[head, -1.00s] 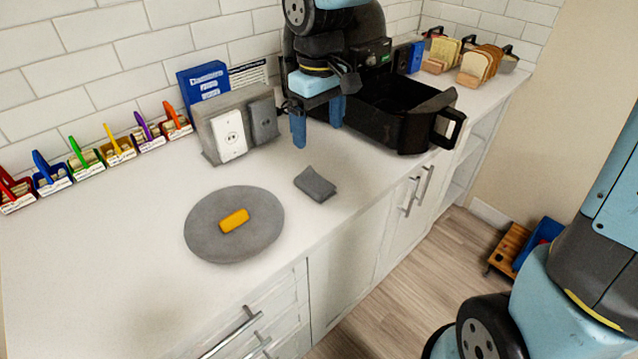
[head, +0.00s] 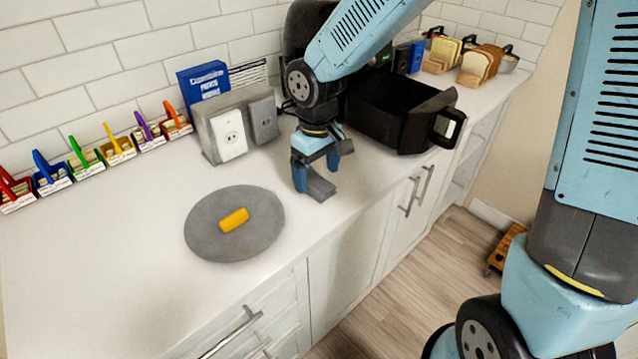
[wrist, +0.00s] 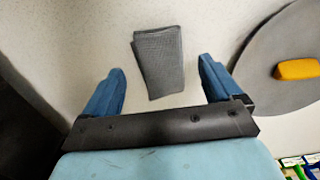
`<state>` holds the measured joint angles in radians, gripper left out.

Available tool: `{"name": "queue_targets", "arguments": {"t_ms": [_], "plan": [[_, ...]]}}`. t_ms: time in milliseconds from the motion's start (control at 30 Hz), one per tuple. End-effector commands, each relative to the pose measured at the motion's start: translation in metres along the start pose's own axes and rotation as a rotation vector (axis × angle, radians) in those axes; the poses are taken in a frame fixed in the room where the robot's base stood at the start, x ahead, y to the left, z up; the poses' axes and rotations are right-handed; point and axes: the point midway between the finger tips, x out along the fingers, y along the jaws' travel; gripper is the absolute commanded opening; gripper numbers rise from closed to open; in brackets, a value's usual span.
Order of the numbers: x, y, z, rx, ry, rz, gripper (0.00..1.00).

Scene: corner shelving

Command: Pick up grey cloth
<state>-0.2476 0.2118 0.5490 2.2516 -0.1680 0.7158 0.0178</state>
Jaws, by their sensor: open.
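The grey cloth (head: 320,186) is a small folded piece lying on the white counter, right of the round grey plate. My gripper (head: 317,176) is just above it, pointing down, and hides part of it in the head view. In the wrist view the whole cloth (wrist: 159,62) shows, lying ahead of and between the two blue fingers of my gripper (wrist: 161,80). The fingers are wide apart with nothing between them but counter and cloth. I cannot tell the exact height of the fingertips above the counter.
The round grey plate (head: 205,235) with a yellow block (head: 234,220) is left of the cloth. A grey box with outlets (head: 225,135) stands behind. A black air fryer drawer (head: 410,125) is at right. The counter's front edge is close to the cloth.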

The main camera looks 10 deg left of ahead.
Motion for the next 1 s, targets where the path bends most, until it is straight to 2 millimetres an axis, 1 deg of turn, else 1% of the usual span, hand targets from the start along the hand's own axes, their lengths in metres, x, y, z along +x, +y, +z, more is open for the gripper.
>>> {"name": "queue_targets", "arguments": {"t_ms": [33,200,467,1000], "plan": [[0.007,-0.001,0.001,-0.001,-0.004,-0.002,0.92],[0.021,0.000,0.000,-0.001,-0.001,-0.001,0.92],[0.022,0.000,0.000,0.000,0.000,0.000,0.92],[0.022,0.001,0.000,0.001,0.000,0.000,0.41]]}}
